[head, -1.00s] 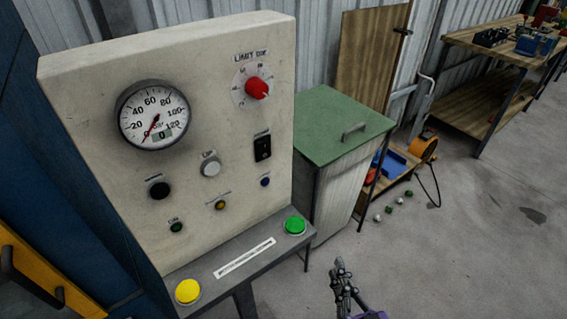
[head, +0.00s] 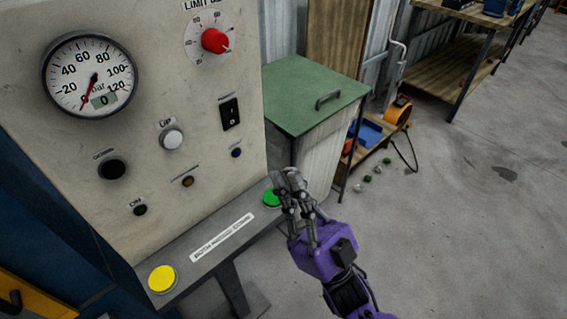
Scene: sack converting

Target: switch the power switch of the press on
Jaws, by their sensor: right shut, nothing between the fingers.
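The press control panel (head: 120,180) is a cream board at the left. The power switch (head: 231,113) is a black rocker on its right side, below the red limit knob (head: 215,41). I cannot tell which way the rocker is tipped. My right gripper (head: 284,180), grey fingers on a purple wrist, is shut and empty. It is below and to the right of the switch, apart from it, and partly covers the green button (head: 270,198). My left gripper is not in view.
A gauge (head: 90,76) reads near 0. A white UP button (head: 172,138), a black button (head: 112,169) and small lamps sit on the panel. A yellow button (head: 162,279) is on the lower ledge. A green-topped cabinet (head: 310,95) stands close at the right.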

